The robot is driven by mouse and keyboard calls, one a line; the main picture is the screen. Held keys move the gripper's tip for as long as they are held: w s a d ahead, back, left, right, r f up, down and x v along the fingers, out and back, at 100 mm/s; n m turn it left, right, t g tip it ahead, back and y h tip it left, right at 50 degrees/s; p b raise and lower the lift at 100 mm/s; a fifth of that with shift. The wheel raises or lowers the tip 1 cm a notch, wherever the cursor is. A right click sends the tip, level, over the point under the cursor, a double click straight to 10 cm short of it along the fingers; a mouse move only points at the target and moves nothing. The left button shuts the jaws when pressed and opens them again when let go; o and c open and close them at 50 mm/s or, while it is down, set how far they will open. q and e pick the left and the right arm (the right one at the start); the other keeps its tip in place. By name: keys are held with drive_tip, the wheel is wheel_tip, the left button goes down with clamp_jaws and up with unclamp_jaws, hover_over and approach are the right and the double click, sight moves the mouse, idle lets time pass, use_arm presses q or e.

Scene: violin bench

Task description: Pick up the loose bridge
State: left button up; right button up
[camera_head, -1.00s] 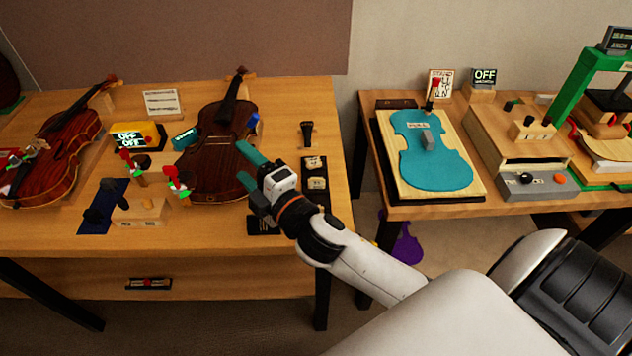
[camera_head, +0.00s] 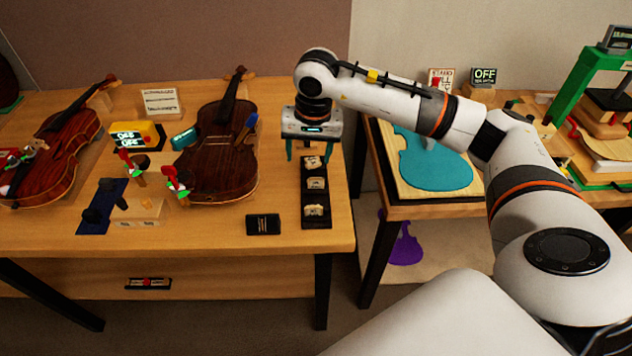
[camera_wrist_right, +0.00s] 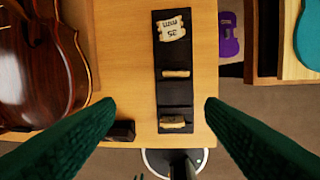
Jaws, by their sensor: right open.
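My right gripper (camera_head: 311,153) is open and empty, pointing down above the far end of a dark tray (camera_head: 317,196). Three small pale bridges lie in the tray: a far one (camera_head: 312,162), a middle one (camera_head: 316,183) and a near one (camera_head: 313,210). My left gripper is not in view.
A brown violin (camera_head: 218,165) lies left of the tray. A small black box (camera_head: 263,224) sits left of the tray's near end. The bench edge is close on the right. A second table holds a teal violin plate (camera_head: 430,160). My right arm crosses above it.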

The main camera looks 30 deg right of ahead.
drive_tip(key=d+h, duration=0.1)
drive_tip(key=d, duration=0.1)
drive_tip(key=p, duration=0.2)
hover_over(316, 179)
drive_tip(key=f, duration=0.5)
drive_tip(key=shift+s+d+f, duration=0.1)
drive_tip(key=shift+s+f, duration=0.25)
drive_tip(key=f, duration=0.1)
drive_tip(key=f+p, duration=0.1)
drive_tip(key=f, duration=0.1)
drive_tip(key=f+p, duration=0.1)
drive_tip(key=f, duration=0.1)
drive_tip(key=shift+w, duration=0.35)
drive_tip(key=shift+f, duration=0.2)
drive_tip(key=c, duration=1)
